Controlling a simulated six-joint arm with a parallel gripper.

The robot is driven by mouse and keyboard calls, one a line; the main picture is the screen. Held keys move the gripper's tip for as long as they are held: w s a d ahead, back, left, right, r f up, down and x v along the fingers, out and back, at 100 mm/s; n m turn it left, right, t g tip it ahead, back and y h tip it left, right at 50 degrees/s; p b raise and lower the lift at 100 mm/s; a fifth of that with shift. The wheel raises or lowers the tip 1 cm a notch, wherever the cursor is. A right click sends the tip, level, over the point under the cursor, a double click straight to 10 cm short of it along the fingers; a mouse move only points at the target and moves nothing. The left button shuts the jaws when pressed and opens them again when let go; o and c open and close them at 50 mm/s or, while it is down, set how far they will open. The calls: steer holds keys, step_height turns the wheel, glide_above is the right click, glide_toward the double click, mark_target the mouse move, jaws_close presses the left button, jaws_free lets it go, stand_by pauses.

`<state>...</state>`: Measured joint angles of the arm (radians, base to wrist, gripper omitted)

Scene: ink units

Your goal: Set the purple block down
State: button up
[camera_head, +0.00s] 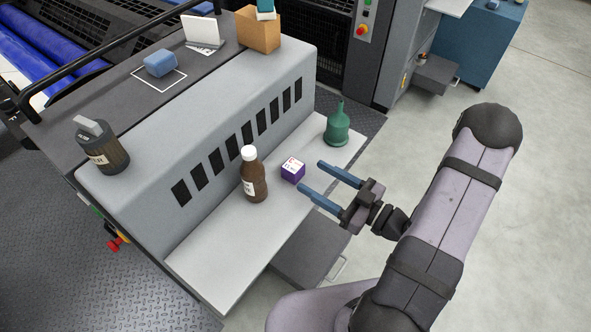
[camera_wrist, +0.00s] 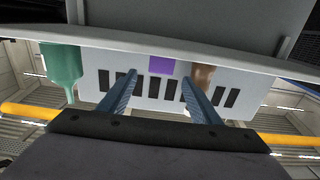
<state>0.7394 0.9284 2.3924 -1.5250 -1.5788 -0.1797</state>
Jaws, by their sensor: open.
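The purple block (camera_head: 293,170), with a white printed top, sits on the pale shelf (camera_head: 215,266) of the grey machine. My gripper (camera_head: 311,176) is open and empty, its two blue fingers pointing at the block from the right. The block is just beyond the fingertips, apart from them. In the wrist view, which looks upside down, the purple block (camera_wrist: 162,66) shows between and beyond the fingers of my gripper (camera_wrist: 158,75).
A brown bottle (camera_head: 254,180) with a white cap stands left of the block. A green funnel-shaped bottle (camera_head: 338,124) stands behind it to the right. The slotted machine wall (camera_head: 237,131) rises behind the shelf. The shelf's front left is clear.

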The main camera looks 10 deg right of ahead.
mark_target(301, 171)
steer(key=shift+w+a+f, duration=0.15)
steer(key=shift+w+f, duration=0.15)
steer(key=shift+p+x, duration=0.55)
steer(key=shift+x, duration=1.2)
steer(key=shift+p+x, duration=0.5)
steer(key=shift+x, duration=1.4)
steer(key=shift+s+a, duration=0.1)
steer(key=shift+s, duration=0.05)
steer(key=shift+r, duration=0.1)
steer(key=c, duration=1.2)
steer(key=shift+r, duration=0.1)
steer(key=shift+r, duration=4.9)
